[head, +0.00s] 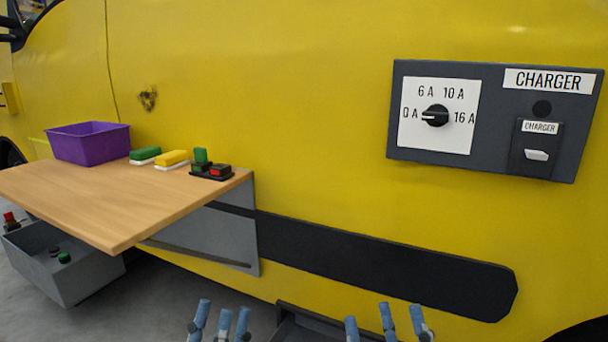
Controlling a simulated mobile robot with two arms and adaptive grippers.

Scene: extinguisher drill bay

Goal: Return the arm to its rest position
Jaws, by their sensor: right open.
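My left gripper (221,322) shows only as blue-grey fingertips at the bottom edge, left of centre. Its tips stand a little apart with nothing seen between them, and the rest is cut off. My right gripper (386,322) is open at the bottom edge, right of centre, its fingertips spread and empty. Both are low and well clear of the dark charger panel (490,110) on the yellow wall. Its black knob (435,115) has its white mark toward 0 A. A white switch lever (537,155) sits under the small CHARGER label.
A wooden shelf (110,205) at left holds a purple bin (90,144), a green block (145,153), a yellow block (172,158) and a black tray (212,174). A grey bin (62,265) is below. A black strip (380,265) crosses the wall.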

